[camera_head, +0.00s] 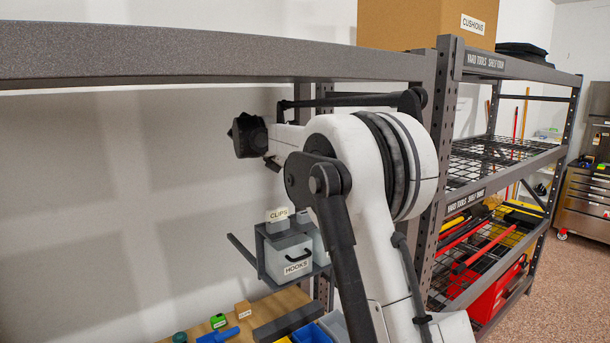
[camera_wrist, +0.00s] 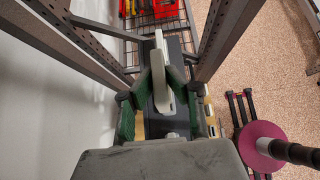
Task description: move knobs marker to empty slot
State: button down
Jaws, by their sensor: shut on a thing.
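In the wrist view my gripper (camera_wrist: 160,80) has its two green-padded fingers closed in on a pale grey, narrow piece (camera_wrist: 159,60). No writing shows on it, so I cannot confirm that it is the knobs marker. It is above a dark grey surface (camera_wrist: 178,60). In the head view my fingers and the held piece cannot be made out. A grey CLIPS marker (camera_head: 278,215) sits on top of a dark holder, above a pale bin labelled HOOKS (camera_head: 290,262). I cannot tell which place is the empty slot.
A wooden worktop (camera_head: 262,303) holds a green item (camera_head: 218,321), a small tan box (camera_head: 243,309) and blue bins (camera_head: 310,333). A steel beam (camera_head: 200,55) crosses above. Wire-shelf racking (camera_head: 490,160) stands at right. A pink disc (camera_wrist: 258,142) is over open floor at right.

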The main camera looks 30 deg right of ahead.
jog(key=shift+f+b, duration=1.5)
jog(key=shift+f, duration=1.25)
jog(key=shift+f+b, duration=1.3)
jog(key=shift+f, duration=0.7)
jog(key=c, duration=1.7)
grip_release()
jog(key=shift+o, duration=0.2)
jog(key=v, duration=1.2)
jog(key=shift+s, duration=0.1)
